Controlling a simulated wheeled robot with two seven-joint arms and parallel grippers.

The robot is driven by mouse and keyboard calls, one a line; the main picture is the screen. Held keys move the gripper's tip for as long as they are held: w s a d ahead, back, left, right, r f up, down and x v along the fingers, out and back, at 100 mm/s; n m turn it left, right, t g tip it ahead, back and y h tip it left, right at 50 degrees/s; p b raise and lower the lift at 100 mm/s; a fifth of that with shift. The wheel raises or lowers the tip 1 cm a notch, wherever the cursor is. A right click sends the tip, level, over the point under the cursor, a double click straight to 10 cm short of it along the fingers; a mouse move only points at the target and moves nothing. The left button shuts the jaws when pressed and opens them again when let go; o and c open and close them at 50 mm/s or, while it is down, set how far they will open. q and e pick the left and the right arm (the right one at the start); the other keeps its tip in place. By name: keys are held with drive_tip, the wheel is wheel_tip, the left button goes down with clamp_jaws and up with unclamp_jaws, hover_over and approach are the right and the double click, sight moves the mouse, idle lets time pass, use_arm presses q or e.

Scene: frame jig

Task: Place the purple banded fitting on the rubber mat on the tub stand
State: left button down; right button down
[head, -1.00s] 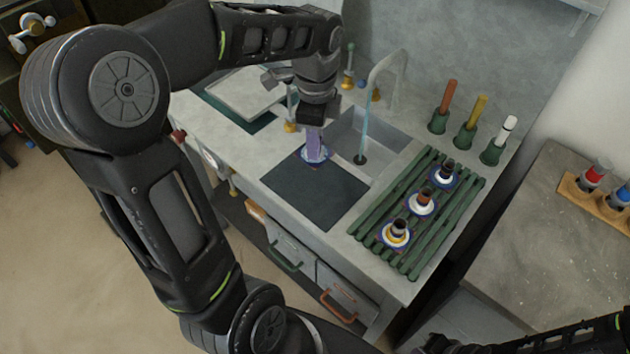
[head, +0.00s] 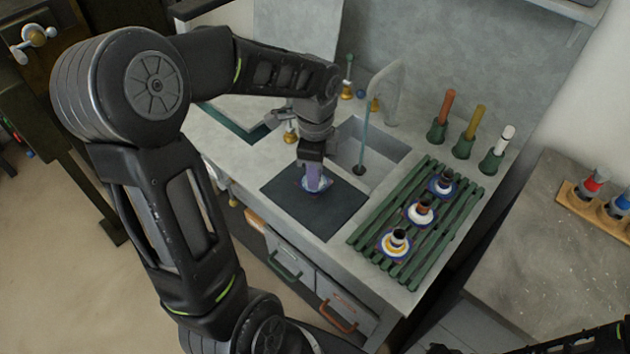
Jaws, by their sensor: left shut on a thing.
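My left gripper (head: 312,162) points down and is shut on the purple banded fitting (head: 314,182). The fitting is upright, with a pale banded base and a blue rim. Its upper end is partly hidden by the jaws. It is over the far half of the dark rubber mat (head: 320,218). I cannot tell whether its base touches the mat. The mat lies flat on the grey top of the tub stand (head: 245,148), in front of the sink. My right gripper is not clearly seen; only a bit of dark arm shows at the bottom right.
A green slatted rack (head: 372,236) right of the mat holds three similar banded fittings. The sink (head: 385,150) and its faucet (head: 384,92) are behind the mat. Three coloured handles in green holders (head: 463,140) stand at the back right. The mat's near part is clear.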

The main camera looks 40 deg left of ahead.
use_arm(q)
drive_tip(key=shift+f, duration=1.8)
drive_tip(key=shift+f, duration=0.2)
drive_tip(key=c, duration=1.2)
unclamp_jaws()
drive_tip(key=shift+o, duration=0.2)
drive_tip(key=shift+r, duration=0.15)
wheel_tip(320, 180, up, 12)
drive_tip(key=shift+r, duration=0.1)
